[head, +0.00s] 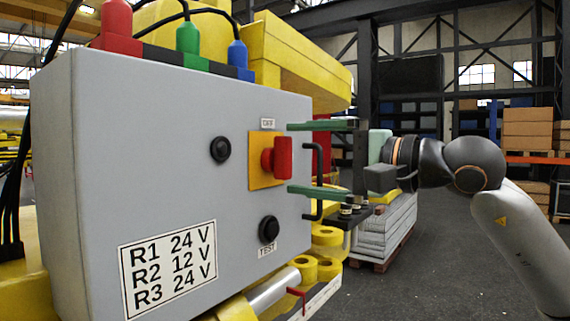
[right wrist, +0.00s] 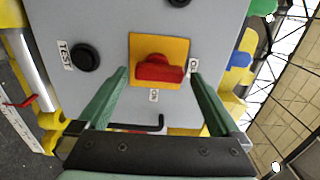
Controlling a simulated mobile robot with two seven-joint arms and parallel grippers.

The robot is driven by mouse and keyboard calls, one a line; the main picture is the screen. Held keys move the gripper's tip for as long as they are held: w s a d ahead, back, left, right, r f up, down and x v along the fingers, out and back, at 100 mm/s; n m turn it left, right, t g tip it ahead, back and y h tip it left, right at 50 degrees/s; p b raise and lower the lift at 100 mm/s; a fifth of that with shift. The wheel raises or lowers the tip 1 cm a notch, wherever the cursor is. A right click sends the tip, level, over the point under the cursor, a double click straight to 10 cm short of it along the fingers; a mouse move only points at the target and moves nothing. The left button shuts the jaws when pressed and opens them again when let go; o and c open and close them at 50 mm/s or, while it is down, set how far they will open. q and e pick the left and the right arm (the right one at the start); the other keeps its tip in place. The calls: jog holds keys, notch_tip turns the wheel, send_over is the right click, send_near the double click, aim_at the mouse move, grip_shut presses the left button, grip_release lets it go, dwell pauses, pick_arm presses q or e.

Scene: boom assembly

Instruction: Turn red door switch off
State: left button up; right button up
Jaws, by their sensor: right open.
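The red switch (head: 283,158) is a knob on a yellow square plate (head: 256,172) on the grey control box. Its red handle stands vertical in the head view, in line with the "OFF" label (head: 268,124) above it. My right gripper (head: 289,158) is open, with green fingers, one higher and one lower than the knob. In the right wrist view its fingertips (right wrist: 160,72) show on either side of the knob, with gaps. My left gripper is not in view.
The grey box (head: 110,130) also has black buttons, one marked "TEST" (head: 268,229), and a black door handle (head: 316,180) beside my right fingers. Red, green and blue cable plugs (head: 187,38) stand on top. Yellow machinery surrounds the box. Open floor lies at right.

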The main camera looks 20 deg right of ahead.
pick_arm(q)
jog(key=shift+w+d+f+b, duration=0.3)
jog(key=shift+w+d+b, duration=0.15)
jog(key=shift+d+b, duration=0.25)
pick_arm(e)
jog(key=v, duration=0.8)
jog(key=shift+s+d, duration=0.15)
jog(key=shift+s, duration=0.05)
